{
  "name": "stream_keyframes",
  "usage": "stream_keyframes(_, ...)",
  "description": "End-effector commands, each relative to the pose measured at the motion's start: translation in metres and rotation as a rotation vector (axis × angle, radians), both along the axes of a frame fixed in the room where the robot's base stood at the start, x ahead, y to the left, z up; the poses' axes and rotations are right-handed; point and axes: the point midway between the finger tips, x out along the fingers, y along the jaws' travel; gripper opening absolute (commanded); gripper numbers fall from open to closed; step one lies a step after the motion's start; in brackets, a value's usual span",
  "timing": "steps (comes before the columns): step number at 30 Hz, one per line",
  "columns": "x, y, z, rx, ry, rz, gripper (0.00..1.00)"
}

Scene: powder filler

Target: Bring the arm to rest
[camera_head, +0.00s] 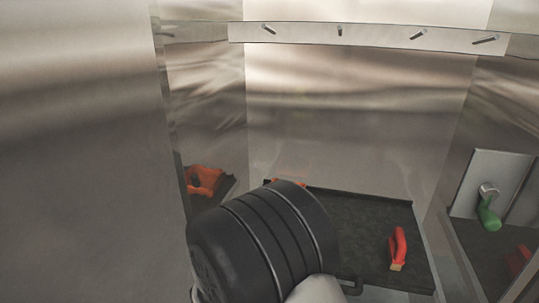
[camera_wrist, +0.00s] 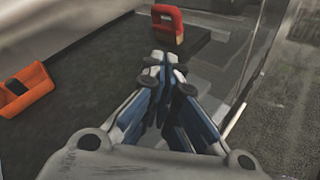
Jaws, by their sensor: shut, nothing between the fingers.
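My gripper (camera_wrist: 165,60) shows in the wrist view with its fingertips together and nothing between them. It is above a dark tray (camera_wrist: 95,65), and the fingertips point towards a red-handled brush (camera_wrist: 168,20), apart from it as far as I can tell. In the head view my thick black arm link covers the lower middle and hides my gripper.
The dark tray (camera_head: 365,215) lies inside a metal-walled enclosure, with the red brush (camera_head: 398,248) on its right. An orange item (camera_wrist: 25,90) lies on the tray, mostly hidden by my arm in the head view. A green-handled lever (camera_head: 488,215) is on the right wall.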

Motion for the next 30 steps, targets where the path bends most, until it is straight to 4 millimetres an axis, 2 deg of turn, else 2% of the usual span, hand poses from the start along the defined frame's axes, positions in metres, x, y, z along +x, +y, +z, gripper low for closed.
stream_keyframes(1, -0.015, -0.023, 0.017, 0.084, -0.025, -0.099, 0.0)
stream_keyframes(4, -0.049, -0.057, 0.036, 0.248, -0.065, -0.283, 0.0)
stream_keyframes(7, -0.086, -0.08, 0.049, 0.419, -0.117, -0.453, 0.0)
stream_keyframes(11, -0.132, -0.093, 0.061, 0.656, -0.202, -0.652, 0.0)
stream_keyframes(15, -0.173, -0.091, 0.07, 0.924, -0.319, -0.835, 0.0)
stream_keyframes(19, -0.201, -0.078, 0.08, 1.178, -0.446, -0.973, 0.0)
stream_keyframes(24, -0.219, -0.057, 0.094, 1.467, -0.608, -1.082, 0.0)
stream_keyframes(30, -0.225, -0.042, 0.106, 1.646, -0.71, -1.127, 0.0)
